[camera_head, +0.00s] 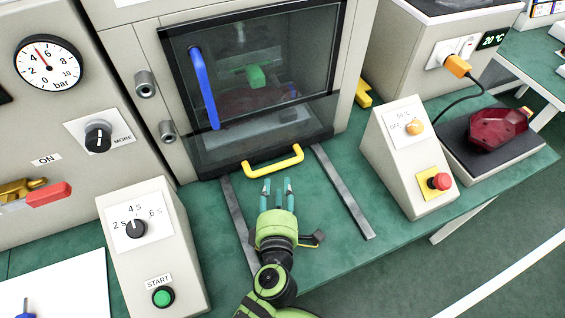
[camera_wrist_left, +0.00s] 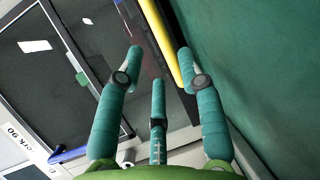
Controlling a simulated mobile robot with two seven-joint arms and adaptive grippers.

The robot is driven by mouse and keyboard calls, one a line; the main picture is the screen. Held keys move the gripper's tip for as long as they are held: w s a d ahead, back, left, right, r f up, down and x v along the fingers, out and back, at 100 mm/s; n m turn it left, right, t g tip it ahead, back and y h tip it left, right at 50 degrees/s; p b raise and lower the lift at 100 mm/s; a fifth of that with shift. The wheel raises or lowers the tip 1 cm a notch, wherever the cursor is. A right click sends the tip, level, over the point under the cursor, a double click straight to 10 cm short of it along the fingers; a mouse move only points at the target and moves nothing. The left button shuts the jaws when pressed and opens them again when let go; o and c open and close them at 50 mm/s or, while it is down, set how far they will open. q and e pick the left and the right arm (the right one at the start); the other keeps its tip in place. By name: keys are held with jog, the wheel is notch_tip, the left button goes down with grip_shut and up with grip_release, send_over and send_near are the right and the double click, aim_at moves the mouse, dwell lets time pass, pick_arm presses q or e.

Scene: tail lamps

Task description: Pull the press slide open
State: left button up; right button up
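The press slide's yellow handle (camera_head: 273,165) sticks out low at the front of the press, below its dark glass door (camera_head: 262,70). It also shows in the left wrist view (camera_wrist_left: 160,40), running past my fingertips. My left gripper (camera_head: 277,183) is open and empty on the bench side of the handle, its teal fingers apart and pointing at it. In the left wrist view my fingers (camera_wrist_left: 163,65) are spread; I cannot tell whether any touches the handle. The slide body looks to be inside the press, mostly hidden. My right gripper is not in view.
Two grey rails (camera_head: 343,195) run forward on the green bench from the press. The door has a blue handle (camera_head: 203,88). A timer box with a green START button (camera_head: 163,297) stands left, a box with a red button (camera_head: 440,181) right. A red lamp (camera_head: 497,130) lies farther right.

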aim_at(277, 167)
pick_arm(q)
jog(key=w, duration=0.4)
jog(key=w+f, duration=0.1)
jog(key=w, duration=0.1)
jog(key=shift+w+a, duration=0.15)
jog(key=shift+w, duration=0.1)
grip_shut()
